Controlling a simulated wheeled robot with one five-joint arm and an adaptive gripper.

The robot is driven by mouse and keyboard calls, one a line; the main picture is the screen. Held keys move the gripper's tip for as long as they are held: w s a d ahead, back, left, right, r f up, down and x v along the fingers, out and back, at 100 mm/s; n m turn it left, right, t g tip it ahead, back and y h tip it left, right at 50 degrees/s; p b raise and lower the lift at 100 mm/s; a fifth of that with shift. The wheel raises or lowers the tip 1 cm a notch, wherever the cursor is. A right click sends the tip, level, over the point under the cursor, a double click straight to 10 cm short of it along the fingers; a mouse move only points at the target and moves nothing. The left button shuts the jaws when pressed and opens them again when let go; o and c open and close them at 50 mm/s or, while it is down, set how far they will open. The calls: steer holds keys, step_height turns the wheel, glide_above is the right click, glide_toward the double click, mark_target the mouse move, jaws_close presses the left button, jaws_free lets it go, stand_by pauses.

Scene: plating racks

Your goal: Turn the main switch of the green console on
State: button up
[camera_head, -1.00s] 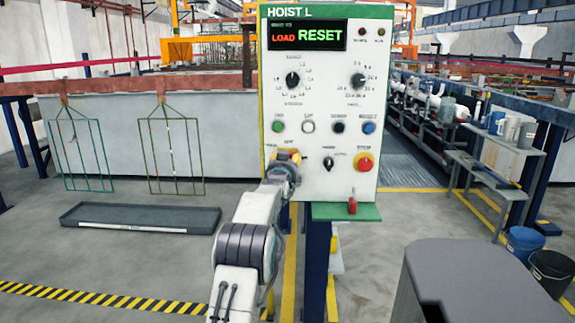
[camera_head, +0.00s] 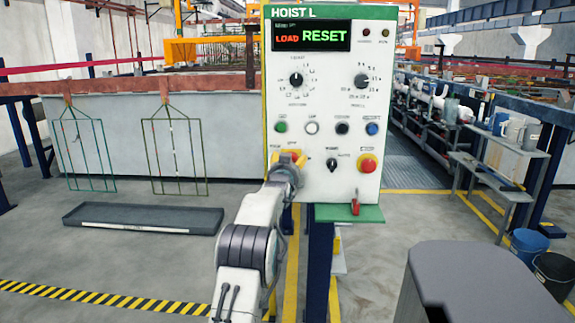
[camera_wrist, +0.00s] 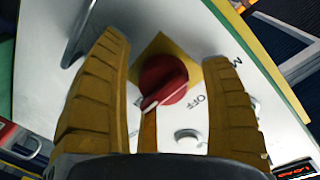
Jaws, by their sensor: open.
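The green console (camera_head: 340,228) is a white panel with green top and bottom edges, headed HOIST L, its display reading LOAD RESET. In the wrist view the main switch (camera_wrist: 168,80) is a red knob on a yellow plate, with a pale bar on it and the word OFF to its right. My gripper (camera_wrist: 172,75) is open, with one ribbed yellow finger on each side of the knob; I cannot tell whether they touch it. In the head view my wrist (camera_head: 285,172) covers most of the switch at the panel's lower left.
To the right of the switch are a black selector (camera_head: 332,165) and a red stop button (camera_head: 367,164) on yellow. A small red-handled part (camera_head: 355,207) sits at the bottom ledge. A grey tray (camera_head: 143,217) lies on the floor at left.

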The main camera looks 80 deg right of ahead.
steer(key=shift+a+r, duration=0.1)
steer(key=shift+r, duration=0.05)
steer(key=a, duration=1.1)
steer(key=shift+a+r, duration=0.2)
steer(key=shift+a, duration=0.15)
stand_by(0.8)
